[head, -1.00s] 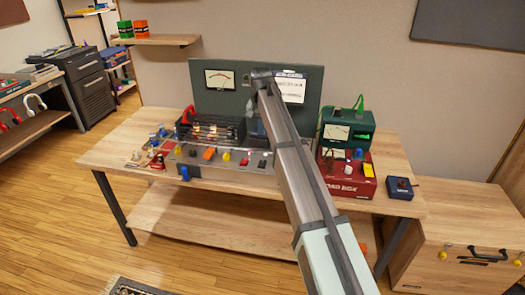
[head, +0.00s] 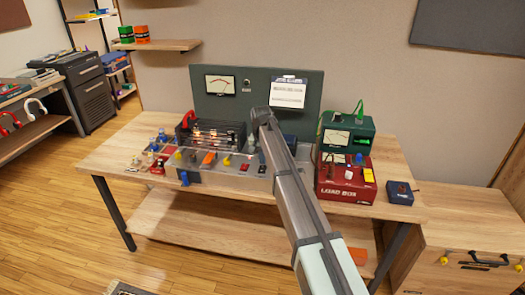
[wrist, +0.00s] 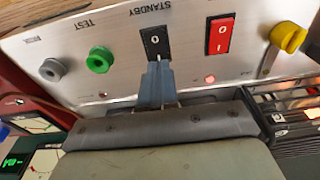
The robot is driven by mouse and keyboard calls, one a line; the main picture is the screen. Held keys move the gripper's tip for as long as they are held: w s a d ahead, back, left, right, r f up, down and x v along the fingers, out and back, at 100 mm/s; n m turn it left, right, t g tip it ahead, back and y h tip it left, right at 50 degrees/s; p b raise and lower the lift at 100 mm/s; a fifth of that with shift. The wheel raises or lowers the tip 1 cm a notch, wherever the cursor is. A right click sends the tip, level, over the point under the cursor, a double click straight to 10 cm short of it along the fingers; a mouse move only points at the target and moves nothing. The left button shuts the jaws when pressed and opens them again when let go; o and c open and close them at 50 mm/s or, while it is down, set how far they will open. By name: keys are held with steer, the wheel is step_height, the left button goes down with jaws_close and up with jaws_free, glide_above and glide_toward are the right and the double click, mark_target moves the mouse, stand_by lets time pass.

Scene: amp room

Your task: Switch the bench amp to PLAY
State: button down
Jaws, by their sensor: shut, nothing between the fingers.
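The bench amp is a silver panel (head: 212,178) with knobs, switches and glowing tubes (head: 205,133) behind it. In the wrist view the panel (wrist: 110,25) appears upside down. Its black rocker switch (wrist: 155,38) sits beside the word STANDBY, with an O mark visible; no PLAY label is readable. A red rocker switch (wrist: 220,35) is to its right. My gripper (wrist: 157,72) is shut and empty, its tips at the black rocker's lower end in the picture. I cannot tell whether they touch. In the head view my arm's end hides most of the fingers.
Green (wrist: 99,60) and grey (wrist: 52,69) knobs and a yellow knob (wrist: 287,37) flank the rockers. A red load box (head: 345,180) with a green instrument (head: 345,133) on top stands right of the amp. A dark upright panel (head: 220,105) rises behind it.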

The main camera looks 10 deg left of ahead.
mark_target(261, 172)
steer(key=shift+w+f, duration=0.1)
steer(key=shift+f, duration=0.6)
steer(key=shift+f, duration=0.2)
steer(key=shift+s+r, duration=0.25)
steer(key=shift+s, duration=0.45)
steer(key=shift+r, duration=0.1)
step_height(261, 172, up, 14)
steer(key=s, duration=0.1)
steer(key=shift+s, duration=0.35)
stand_by(0.6)
